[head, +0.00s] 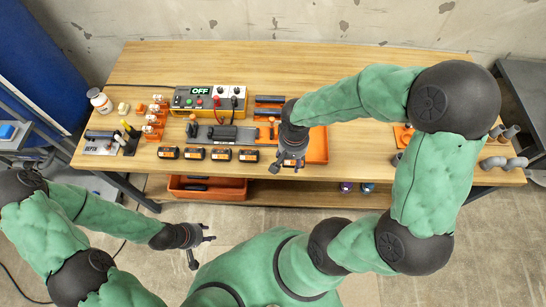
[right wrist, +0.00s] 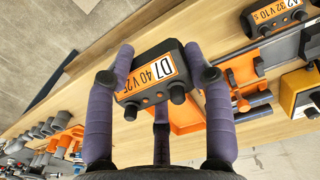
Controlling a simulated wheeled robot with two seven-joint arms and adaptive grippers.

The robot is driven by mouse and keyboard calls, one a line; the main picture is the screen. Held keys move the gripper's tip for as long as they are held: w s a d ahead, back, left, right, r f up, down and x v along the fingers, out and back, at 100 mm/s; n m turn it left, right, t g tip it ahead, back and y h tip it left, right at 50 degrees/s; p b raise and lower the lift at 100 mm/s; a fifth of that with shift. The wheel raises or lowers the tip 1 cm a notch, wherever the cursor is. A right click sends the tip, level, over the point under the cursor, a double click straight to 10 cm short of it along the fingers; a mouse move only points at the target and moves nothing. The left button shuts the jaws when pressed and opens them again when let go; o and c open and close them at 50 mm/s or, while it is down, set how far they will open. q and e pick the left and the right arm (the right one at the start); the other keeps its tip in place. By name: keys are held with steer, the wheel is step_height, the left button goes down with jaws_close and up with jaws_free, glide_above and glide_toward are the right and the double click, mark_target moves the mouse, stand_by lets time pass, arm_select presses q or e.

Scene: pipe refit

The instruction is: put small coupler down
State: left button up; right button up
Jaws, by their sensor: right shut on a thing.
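My right gripper (head: 288,163) is over the table's front edge, right of a row of black-and-orange blocks (head: 221,154). In the right wrist view its purple fingers are shut on a black-and-orange block labelled D7 40 V 25 (right wrist: 148,77). I cannot tell whether the block touches the table. I see no small coupler in the fingers. Grey pipe fittings (head: 504,163) lie at the table's right end; I cannot tell if one is the small coupler. My left gripper (head: 205,243) is open and empty, in front of the table.
An orange tray (head: 318,146) lies right of my right gripper. A yellow power unit (head: 212,101) reading OFF stands behind the blocks. A block labelled A2 (right wrist: 272,15) is close by. An orange bin (head: 230,194) is on the lower shelf. The table's back strip is clear.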

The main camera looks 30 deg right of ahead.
steer(key=w+f, duration=0.2)
steer(key=w, duration=0.1)
steer(key=b, duration=0.3)
glide_above(275, 160)
step_height(275, 160, down, 6)
steer(key=shift+r, duration=0.2)
steer(key=shift+w+f+b, duration=0.1)
steer(key=shift+f+b, duration=0.2)
steer(key=shift+f, duration=1.2)
steer(key=shift+f, duration=0.2)
steer(key=o, duration=1.1)
steer(key=shift+o, duration=0.4)
steer(key=shift+r, duration=0.1)
